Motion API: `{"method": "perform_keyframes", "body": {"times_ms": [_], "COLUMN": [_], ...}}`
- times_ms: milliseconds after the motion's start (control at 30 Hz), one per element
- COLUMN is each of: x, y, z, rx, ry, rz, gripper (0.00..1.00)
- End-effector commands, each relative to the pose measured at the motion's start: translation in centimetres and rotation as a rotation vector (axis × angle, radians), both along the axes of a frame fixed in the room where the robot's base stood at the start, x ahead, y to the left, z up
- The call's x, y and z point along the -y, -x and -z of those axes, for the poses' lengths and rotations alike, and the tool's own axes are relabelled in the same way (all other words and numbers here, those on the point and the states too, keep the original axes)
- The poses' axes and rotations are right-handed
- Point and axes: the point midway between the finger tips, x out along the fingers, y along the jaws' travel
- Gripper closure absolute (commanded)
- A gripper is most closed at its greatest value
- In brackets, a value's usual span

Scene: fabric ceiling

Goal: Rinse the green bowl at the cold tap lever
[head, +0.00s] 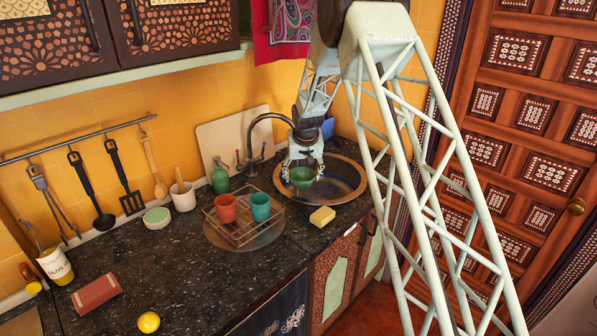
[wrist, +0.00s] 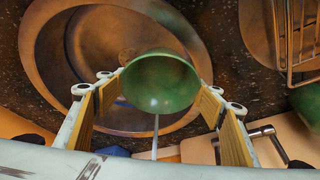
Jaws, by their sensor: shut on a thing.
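The green bowl (head: 303,177) is held by my gripper (head: 302,168) over the sink basin (head: 345,178). In the wrist view, the bowl (wrist: 160,80) sits between the two fingers of my gripper (wrist: 158,88), which is shut on it. A dark tap (head: 254,135) with a curved spout arches toward my gripper. Two small levers (head: 237,158) stand at its base; I cannot tell which is cold. A thin pale line meets the bowl's lower edge in the wrist view; I cannot tell whether it is water. The spout's end is hidden by my gripper.
A wire rack (head: 240,238) with a red cup (head: 226,207) and a teal cup (head: 260,206) stands left of the sink. A yellow sponge (head: 322,216) lies at the sink's front. The counter's front middle is clear.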

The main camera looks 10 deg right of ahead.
Motion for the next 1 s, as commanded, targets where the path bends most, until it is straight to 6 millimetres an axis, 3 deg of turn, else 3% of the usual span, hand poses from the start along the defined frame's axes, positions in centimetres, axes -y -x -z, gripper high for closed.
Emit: {"method": "perform_keyframes", "body": {"times_ms": [1000], "x": [-0.6], "y": [4.0], "z": [-3.4], "rx": [0.002], "ry": [0.000], "rz": [0.000], "gripper": [0.51]}}
